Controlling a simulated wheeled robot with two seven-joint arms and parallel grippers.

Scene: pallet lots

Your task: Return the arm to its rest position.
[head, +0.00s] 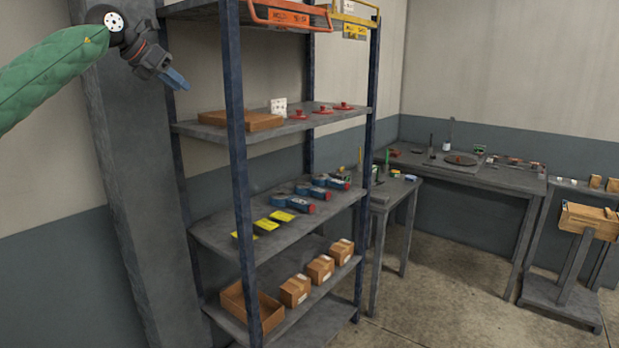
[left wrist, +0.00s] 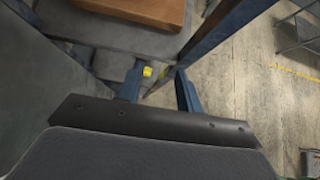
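My left arm, in a green sleeve, comes in from the upper left of the head view. Its left gripper (head: 175,79) is held in the air in front of a grey pillar, left of the shelf rack and higher than its tray shelf. In the left wrist view the two blue fingers of the left gripper (left wrist: 158,88) stand apart. Nothing is held between them; a small yellow item (left wrist: 147,71) shows near the left fingertip, seemingly farther below. My right gripper is in neither view.
The shelf rack (head: 233,118) with blue posts stands right of the gripper. It holds a wooden tray (head: 240,121), blue and yellow items and cardboard boxes (head: 320,268). The grey pillar (head: 140,180) is close.

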